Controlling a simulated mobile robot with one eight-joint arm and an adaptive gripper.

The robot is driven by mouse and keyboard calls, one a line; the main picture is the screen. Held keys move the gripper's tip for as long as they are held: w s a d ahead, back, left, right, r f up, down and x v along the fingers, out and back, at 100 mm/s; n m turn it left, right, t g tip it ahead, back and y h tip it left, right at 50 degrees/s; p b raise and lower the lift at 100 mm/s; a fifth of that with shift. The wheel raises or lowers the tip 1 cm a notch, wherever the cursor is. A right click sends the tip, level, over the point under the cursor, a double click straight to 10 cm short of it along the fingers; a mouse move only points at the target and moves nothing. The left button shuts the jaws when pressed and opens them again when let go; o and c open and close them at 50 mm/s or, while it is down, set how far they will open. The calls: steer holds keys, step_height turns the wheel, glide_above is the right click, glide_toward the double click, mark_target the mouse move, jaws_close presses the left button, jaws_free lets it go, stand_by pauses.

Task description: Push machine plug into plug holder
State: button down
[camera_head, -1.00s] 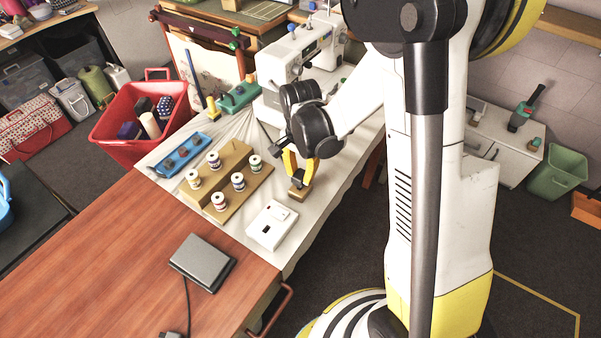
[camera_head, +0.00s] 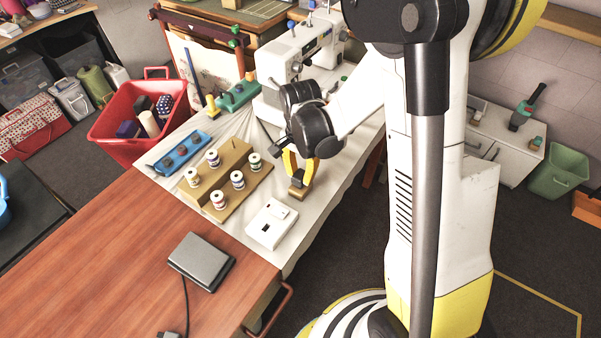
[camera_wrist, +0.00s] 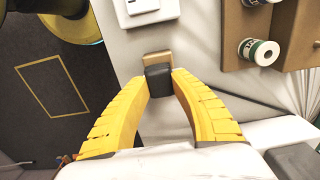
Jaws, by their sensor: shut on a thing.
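My gripper (camera_head: 299,170) points down over the white-covered table, and its yellow fingers are shut on a black machine plug. The plug (camera_wrist: 159,77) shows between the fingertips in the wrist view. Directly below it is the small tan wooden plug holder (camera_head: 298,192), near the table's right edge. The holder (camera_wrist: 157,58) shows partly behind the plug in the wrist view. The plug is at the holder's top; I cannot tell how deep it sits, since the fingers and plug hide the opening.
A white switched socket box (camera_head: 270,226) stands just in front of the holder. A wooden thread rack (camera_head: 222,172) with several spools is to the left. The white sewing machine (camera_head: 296,62) stands behind. A grey pedal (camera_head: 202,261) lies on the brown table.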

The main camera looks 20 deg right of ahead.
steer(key=shift+f+b, duration=0.5)
steer(key=shift+f, duration=0.2)
steer(key=c, duration=1.1)
jaws_free()
steer(key=shift+r, duration=0.1)
step_height(320, 180, up, 12)
